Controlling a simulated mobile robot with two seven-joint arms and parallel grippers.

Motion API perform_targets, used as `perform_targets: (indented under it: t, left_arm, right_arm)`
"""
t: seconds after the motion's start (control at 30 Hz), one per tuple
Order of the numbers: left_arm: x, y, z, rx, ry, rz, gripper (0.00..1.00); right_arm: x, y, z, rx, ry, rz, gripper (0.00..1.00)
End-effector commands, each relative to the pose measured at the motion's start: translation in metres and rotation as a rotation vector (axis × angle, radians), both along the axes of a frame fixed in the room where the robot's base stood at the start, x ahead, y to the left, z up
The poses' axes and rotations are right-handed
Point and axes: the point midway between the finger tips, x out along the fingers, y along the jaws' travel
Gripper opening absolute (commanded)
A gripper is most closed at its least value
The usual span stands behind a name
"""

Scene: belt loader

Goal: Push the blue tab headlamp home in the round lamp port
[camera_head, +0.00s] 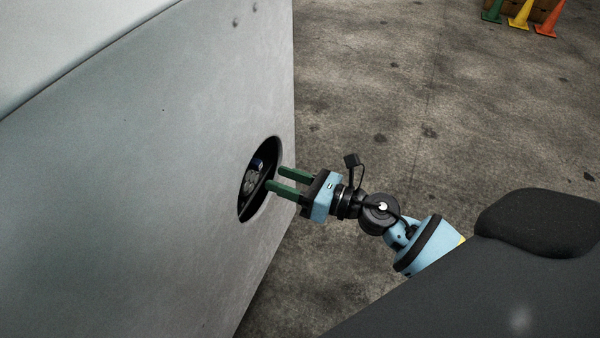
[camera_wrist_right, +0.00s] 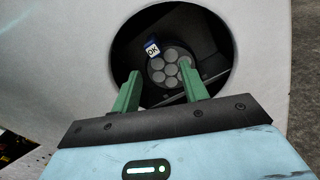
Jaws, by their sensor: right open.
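The round lamp port (camera_head: 243,205) is a dark round opening in the grey body panel, and it also shows in the right wrist view (camera_wrist_right: 125,50). The headlamp (camera_head: 251,180) sits inside the port, a grey round face with several round lenses (camera_wrist_right: 170,68). Its blue tab (camera_wrist_right: 152,47) stands at its upper left in the right wrist view, with a white label reading "OK". My right gripper (camera_head: 274,179) is open, its green fingers pointing at the port, with nothing between them. In the right wrist view its fingertips (camera_wrist_right: 159,74) appear on either side of the lamp face. I cannot tell how deep the headlamp sits. My left gripper is not in view.
The large grey body panel (camera_head: 150,150) fills the left of the head view. Concrete floor (camera_head: 400,90) lies open to the right. Green, yellow and orange cones (camera_head: 520,14) stand far off at the top right by a brown box.

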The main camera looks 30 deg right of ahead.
Motion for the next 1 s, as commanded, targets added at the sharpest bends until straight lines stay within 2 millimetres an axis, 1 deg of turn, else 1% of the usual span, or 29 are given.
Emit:
perform_targets:
  t: [0.03,0.1,0.2,0.3,0.33,0.57,1.0]
  left_arm:
    - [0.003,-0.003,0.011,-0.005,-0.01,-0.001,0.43]
    - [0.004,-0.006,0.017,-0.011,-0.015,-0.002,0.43]
    - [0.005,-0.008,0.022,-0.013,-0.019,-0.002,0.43]
    - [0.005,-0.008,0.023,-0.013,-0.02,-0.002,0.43]
    - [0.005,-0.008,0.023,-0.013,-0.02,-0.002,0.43]
    - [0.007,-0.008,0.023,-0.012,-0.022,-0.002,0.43]
    - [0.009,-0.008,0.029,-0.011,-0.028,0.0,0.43]
  right_arm:
    - [-0.008,-0.006,0.011,0.046,0.036,-0.001,0.37]
    - [-0.016,-0.013,0.016,0.101,0.084,-0.002,0.28]
    - [-0.026,-0.02,0.019,0.157,0.135,-0.001,0.15]
    - [-0.03,-0.024,0.021,0.187,0.162,0.0,0.02]
    - [-0.031,-0.025,0.021,0.19,0.166,0.0,0.0]
    - [-0.028,-0.023,0.02,0.194,0.168,-0.001,0.0]
    - [0.007,0.004,0.021,0.194,0.166,-0.002,0.0]
